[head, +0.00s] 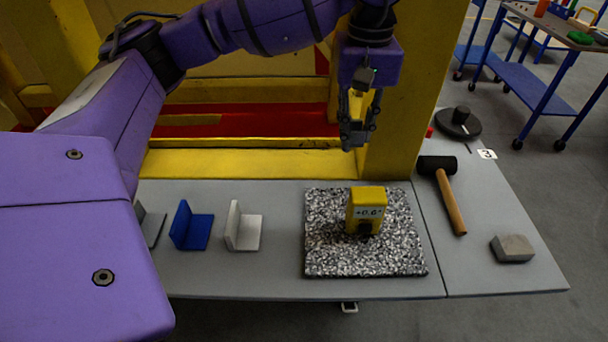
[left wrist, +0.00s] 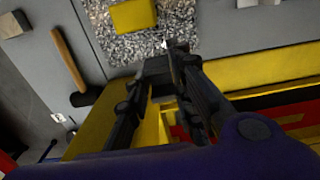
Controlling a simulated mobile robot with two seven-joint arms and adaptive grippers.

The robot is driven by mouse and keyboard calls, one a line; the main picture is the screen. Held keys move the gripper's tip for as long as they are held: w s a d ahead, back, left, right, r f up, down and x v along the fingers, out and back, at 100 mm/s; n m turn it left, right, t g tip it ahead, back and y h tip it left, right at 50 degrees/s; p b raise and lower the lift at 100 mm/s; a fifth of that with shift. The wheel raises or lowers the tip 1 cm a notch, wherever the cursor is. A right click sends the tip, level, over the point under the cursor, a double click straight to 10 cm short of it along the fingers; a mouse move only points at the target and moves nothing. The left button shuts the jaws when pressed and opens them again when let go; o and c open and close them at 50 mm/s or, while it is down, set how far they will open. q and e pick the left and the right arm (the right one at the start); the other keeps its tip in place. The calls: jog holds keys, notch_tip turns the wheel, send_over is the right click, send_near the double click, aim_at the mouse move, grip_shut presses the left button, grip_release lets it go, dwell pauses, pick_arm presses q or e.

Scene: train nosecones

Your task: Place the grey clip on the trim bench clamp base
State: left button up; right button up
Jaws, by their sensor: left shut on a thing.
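My left gripper (head: 357,128) hangs in front of the yellow post, above the far side of the bench. It is shut on a small dark grey piece, which looks like the grey clip (head: 354,138). In the left wrist view the piece (left wrist: 156,68) shows between the two dark fingers, which partly cover it. It is held clear of the bench top. I cannot pick out the trim bench clamp base for certain. My right gripper is not in view.
A speckled plate (head: 325,255) bears a yellow gauge reading +0.6° (head: 367,207). Blue (head: 190,228), pale (head: 242,230) and grey (head: 150,224) angle pieces stand left of it. A mallet (head: 447,190), grey block (head: 512,248) and black disc (head: 470,128) lie right.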

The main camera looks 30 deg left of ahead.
pick_arm(q)
send_over(344, 204)
notch_tip(344, 204, down, 14)
jog(key=shift+r+p, duration=0.1)
jog(key=shift+p, duration=0.35)
jog(key=shift+f, duration=2.2)
jog(key=o, duration=0.9)
jog(key=shift+r, duration=0.1)
notch_tip(344, 204, up, 12)
jog(key=shift+r, duration=0.15)
